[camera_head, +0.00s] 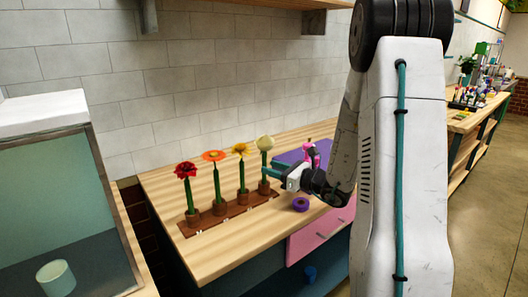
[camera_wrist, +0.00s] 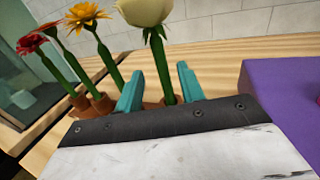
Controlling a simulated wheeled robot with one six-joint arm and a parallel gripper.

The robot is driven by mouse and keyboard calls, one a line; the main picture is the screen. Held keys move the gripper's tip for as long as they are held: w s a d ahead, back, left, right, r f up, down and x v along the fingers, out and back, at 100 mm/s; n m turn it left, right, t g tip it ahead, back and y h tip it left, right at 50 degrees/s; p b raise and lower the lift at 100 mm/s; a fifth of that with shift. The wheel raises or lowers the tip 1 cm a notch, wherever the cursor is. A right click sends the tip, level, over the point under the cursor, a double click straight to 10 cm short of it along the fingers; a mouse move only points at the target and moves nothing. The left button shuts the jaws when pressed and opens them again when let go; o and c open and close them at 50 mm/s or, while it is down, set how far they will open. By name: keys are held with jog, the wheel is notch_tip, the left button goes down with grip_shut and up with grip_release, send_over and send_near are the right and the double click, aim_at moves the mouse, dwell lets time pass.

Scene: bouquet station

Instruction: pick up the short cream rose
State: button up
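The cream rose (camera_head: 265,143) has a round pale head on a green stem and stands upright in the rightmost cup of a brown wooden rack (camera_head: 228,217). My gripper (camera_head: 270,173) is at its stem, coming from the right. In the wrist view, the teal fingers of my gripper (camera_wrist: 160,88) stand apart, one on each side of the stem of the cream rose (camera_wrist: 146,10), with gaps visible. The bottom of the stem is partly hidden behind my gripper's body.
Left of the rose stand a yellow flower (camera_head: 241,149), an orange flower (camera_head: 213,156) and a red flower (camera_head: 186,170). A purple tape roll (camera_head: 301,204) lies at the table's front. The wall is close behind.

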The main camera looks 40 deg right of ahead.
jog(key=x, duration=0.6)
jog(key=shift+d+r, duration=0.1)
jog(key=shift+d, duration=0.05)
grip_shut()
